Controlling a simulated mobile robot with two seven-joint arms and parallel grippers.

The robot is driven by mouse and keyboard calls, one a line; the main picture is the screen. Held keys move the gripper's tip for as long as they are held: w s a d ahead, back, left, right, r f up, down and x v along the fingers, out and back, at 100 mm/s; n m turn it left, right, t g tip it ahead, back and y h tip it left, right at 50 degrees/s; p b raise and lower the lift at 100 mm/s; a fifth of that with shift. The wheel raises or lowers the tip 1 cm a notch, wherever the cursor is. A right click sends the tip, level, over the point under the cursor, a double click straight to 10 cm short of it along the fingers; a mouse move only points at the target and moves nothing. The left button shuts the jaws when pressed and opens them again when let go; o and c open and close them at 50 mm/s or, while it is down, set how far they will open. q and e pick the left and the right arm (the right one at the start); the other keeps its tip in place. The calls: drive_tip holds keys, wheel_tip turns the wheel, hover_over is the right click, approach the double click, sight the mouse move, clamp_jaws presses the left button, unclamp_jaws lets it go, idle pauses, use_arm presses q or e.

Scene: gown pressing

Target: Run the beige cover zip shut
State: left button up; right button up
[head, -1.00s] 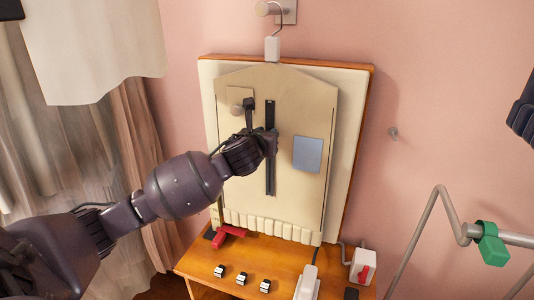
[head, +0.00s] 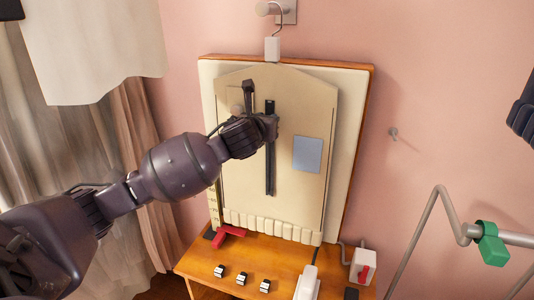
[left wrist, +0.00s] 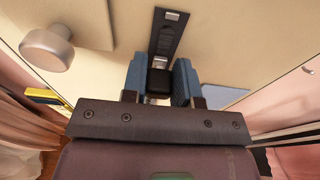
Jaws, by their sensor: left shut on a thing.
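The beige cover (head: 300,105) hangs flat on a padded board, under a hook with a white tag. Its zip (head: 269,170) is a dark vertical strip down the middle, and it also shows in the left wrist view (left wrist: 168,38). My left gripper (head: 271,126) is at the upper part of the zip. In the left wrist view its blue fingers are shut on a small dark zip pull (left wrist: 159,82). The strip runs on beyond the fingers there. My gripper hides part of the zip in the head view. My right gripper is out of view.
A blue-grey patch (head: 307,154) lies right of the zip. A round knob (left wrist: 47,48) stands out left of it. The wooden shelf (head: 245,259) below holds a red-handled item (head: 229,235) and several small blocks. A grey bent tube with a green clamp (head: 490,247) is at right.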

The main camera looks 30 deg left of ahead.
sight(270, 103)
use_arm(q)
drive_tip(key=shift+r, duration=2.1)
drive_tip(key=o, duration=1)
drive_tip(key=shift+c, duration=0.2)
drive_tip(key=shift+s, duration=0.1)
drive_tip(key=b+v, duration=0.1)
drive_tip(key=v, duration=0.9)
drive_tip(key=shift+s+d+b, duration=0.15)
drive_tip(key=shift+s+b, duration=0.15)
